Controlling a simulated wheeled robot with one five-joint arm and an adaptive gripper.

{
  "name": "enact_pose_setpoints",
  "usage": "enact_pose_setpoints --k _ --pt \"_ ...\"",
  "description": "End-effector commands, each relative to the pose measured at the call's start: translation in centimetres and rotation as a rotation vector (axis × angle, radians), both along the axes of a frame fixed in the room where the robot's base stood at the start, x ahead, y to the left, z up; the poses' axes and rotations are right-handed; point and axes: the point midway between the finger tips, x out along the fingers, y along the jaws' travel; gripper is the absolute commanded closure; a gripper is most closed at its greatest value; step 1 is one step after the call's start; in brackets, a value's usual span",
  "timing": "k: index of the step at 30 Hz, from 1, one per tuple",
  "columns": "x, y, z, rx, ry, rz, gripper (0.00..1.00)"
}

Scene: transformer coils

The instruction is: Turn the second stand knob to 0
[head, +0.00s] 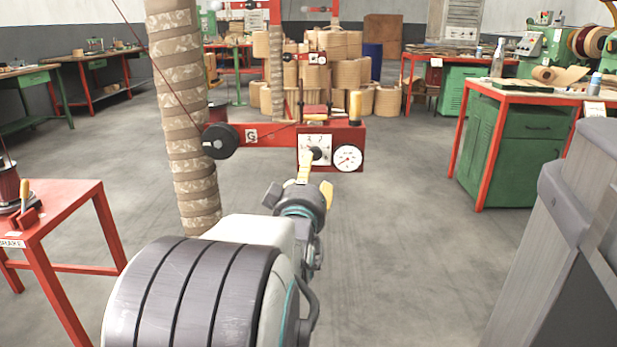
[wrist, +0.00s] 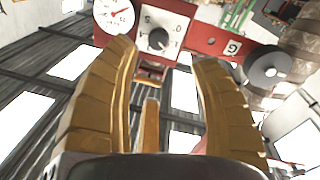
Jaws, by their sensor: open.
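A red stand head (head: 288,134) with a white number plate (head: 325,143) faces my gripper. Its dark round knob (head: 316,153) sits on the plate, partly behind a yellow finger in the head view. The wrist view shows the knob (wrist: 157,39) and plate (wrist: 148,22) turned nearly upside down, framed between my fingertips. Which number the knob points to is too small to tell. In the head view my gripper (head: 308,178) is just before the plate.
A white dial gauge (head: 347,158) is right of the plate. A black pulley (head: 220,140) and a wrapped column (head: 180,120) stand left. A similar stand (head: 315,58) is farther back. A red table (head: 62,215) is at left, a green workbench (head: 515,150) at right. Open floor lies between.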

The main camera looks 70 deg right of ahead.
Motion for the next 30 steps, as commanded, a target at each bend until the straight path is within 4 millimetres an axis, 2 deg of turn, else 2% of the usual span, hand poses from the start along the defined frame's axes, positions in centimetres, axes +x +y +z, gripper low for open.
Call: enact_pose_setpoints --k 5,10,13,21,30 --pt "0.0 -0.6 0.7 0.026 0.006 -0.002 0.43" --pt "0.5 -3.2 0.3 0.094 0.003 -0.005 0.43" --pt "0.7 -4.2 -0.1 0.119 -0.128 -0.004 0.43" --pt "0.8 -4.5 0.8 0.161 -0.459 0.008 0.43" --pt "0.9 -5.0 0.7 0.190 -0.604 0.013 0.43"
